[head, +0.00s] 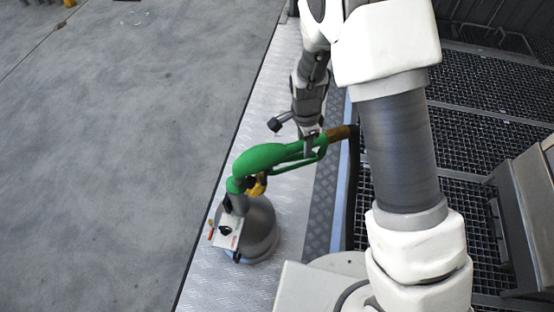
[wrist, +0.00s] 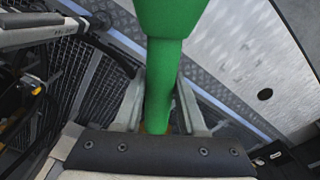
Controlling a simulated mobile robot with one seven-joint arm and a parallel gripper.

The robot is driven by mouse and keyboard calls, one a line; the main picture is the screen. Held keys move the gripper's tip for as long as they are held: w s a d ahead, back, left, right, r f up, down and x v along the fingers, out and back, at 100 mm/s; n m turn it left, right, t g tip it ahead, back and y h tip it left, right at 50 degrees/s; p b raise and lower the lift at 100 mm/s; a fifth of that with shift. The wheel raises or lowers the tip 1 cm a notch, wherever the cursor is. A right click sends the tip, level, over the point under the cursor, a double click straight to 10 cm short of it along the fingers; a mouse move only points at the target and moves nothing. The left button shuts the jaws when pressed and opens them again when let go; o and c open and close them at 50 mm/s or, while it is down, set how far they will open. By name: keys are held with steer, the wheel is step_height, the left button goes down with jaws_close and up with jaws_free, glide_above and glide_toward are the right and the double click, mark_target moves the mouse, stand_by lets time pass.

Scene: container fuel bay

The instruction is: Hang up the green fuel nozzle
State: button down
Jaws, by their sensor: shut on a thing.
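The green fuel nozzle (head: 262,157) lies over the tread-plate ledge in the head view, its front end at the top of a grey rounded container (head: 259,232). Whether its spout is inside the container I cannot tell. A brown fitting (head: 340,133) at its rear leads to a black hose (head: 352,180). My gripper (head: 311,147) is shut on the rear part of the nozzle. In the wrist view the green nozzle (wrist: 165,70) runs between the two fingers of my gripper (wrist: 160,103). No nozzle holder is clearly visible.
The tread-plate ledge (head: 270,100) runs along the grey concrete floor (head: 120,150), which is mostly open. Dark grating (head: 480,85) and a grey metal frame (head: 530,200) are at the right. The wrist view shows a dark hole (wrist: 265,94) in the metal plate.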

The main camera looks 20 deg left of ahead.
steer(key=shift+r, duration=0.1)
step_height(320, 180, up, 11)
steer(key=p, duration=0.9)
steer(key=shift+r, duration=0.2)
